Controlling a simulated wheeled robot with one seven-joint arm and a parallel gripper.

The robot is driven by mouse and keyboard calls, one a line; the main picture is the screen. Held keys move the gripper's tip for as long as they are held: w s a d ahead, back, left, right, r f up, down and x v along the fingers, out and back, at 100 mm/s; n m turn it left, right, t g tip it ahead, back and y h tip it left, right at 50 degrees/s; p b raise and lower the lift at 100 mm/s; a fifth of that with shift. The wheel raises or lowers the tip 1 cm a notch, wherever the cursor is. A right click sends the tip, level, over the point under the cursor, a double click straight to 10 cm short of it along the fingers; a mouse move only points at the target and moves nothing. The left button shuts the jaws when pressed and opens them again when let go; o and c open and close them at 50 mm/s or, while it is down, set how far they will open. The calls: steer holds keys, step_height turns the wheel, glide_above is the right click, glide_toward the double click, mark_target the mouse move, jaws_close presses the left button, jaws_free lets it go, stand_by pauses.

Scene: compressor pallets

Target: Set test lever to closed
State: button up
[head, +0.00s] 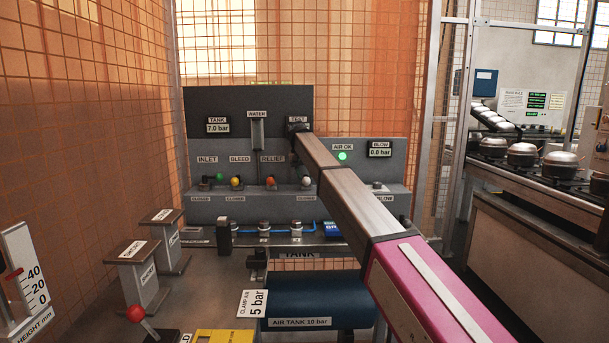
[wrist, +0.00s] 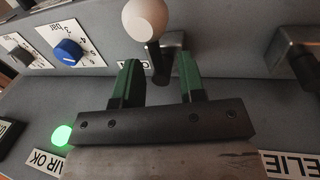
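The test lever has a cream-white ball knob (wrist: 146,20) on a dark stem, standing out from the grey panel in the wrist view. In the head view its pale knob (head: 306,181) is the rightmost in the row of valve knobs, above a CLOSED label (head: 303,198). My gripper (wrist: 157,75) has its two green fingers apart with nothing between their pads. The lever shows just past the fingertips, its stem in line with the gap. A label behind the left finger is partly hidden. In the head view my arm ends by the TEST sign, and the fingers cannot be made out.
Green (head: 219,177), yellow (head: 236,182) and orange (head: 270,181) valve knobs stand left of the test lever. A blue dial (wrist: 68,52) and a green AIR OK lamp (wrist: 62,135) are on the left in the wrist view. A dark fitting (wrist: 297,50) stands at the right.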

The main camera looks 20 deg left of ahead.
steer(key=shift+r, duration=0.1)
step_height(320, 180, up, 10)
steer(key=a, duration=0.2)
steer(key=shift+s+r, duration=0.2)
steer(key=shift+s, duration=0.2)
